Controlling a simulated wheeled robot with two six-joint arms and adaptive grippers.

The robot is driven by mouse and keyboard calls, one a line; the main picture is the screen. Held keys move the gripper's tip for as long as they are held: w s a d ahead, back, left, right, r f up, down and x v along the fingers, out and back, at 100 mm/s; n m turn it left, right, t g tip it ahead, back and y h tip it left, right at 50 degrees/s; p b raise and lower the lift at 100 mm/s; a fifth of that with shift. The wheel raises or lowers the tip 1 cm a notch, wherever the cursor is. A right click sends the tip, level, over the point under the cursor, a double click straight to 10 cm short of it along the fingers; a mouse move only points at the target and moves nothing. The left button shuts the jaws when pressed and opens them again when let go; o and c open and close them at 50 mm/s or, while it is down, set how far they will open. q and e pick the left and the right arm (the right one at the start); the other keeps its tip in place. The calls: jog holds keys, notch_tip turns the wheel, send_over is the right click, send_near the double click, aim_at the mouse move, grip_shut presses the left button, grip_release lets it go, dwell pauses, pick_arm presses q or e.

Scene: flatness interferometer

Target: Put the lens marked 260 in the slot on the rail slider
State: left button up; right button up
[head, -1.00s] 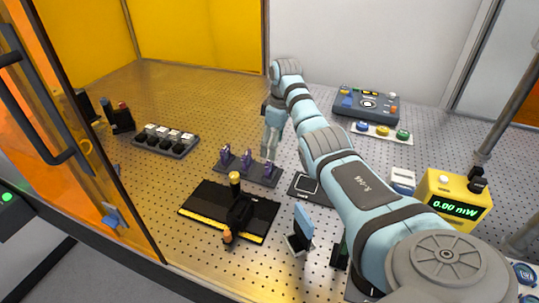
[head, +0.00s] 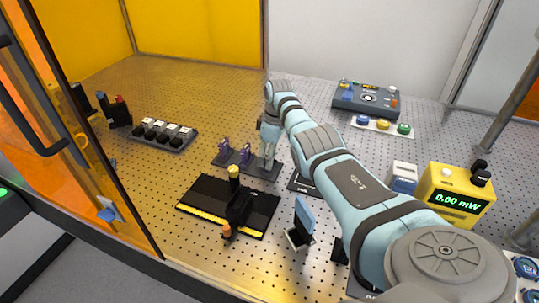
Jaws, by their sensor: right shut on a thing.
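The lens rack (head: 231,167) is a dark, low base on the perforated table, left of centre. Two purple-mounted lenses (head: 224,146) stand in its left and middle places. My right gripper (head: 266,165) reaches down over the rack's right end and is shut on the right-hand lens, which its fingers almost wholly hide. I cannot read any lens marking, so I cannot tell which is 260. The rail (head: 203,202) is a black plate with a yellow front edge, in front of the rack. My left gripper is out of view.
A tilted blue plate on a stand (head: 304,218) is right of the rail. A row of white-topped blocks (head: 165,133) is at left. A yellow power meter (head: 455,195) and a control box (head: 366,98) are at right. An orange door (head: 112,170) borders the left.

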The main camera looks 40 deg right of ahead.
jog(key=shift+r+p, duration=2.4)
jog(key=shift+p, duration=0.2)
jog(key=shift+r+p, duration=0.55)
jog(key=shift+r, duration=0.2)
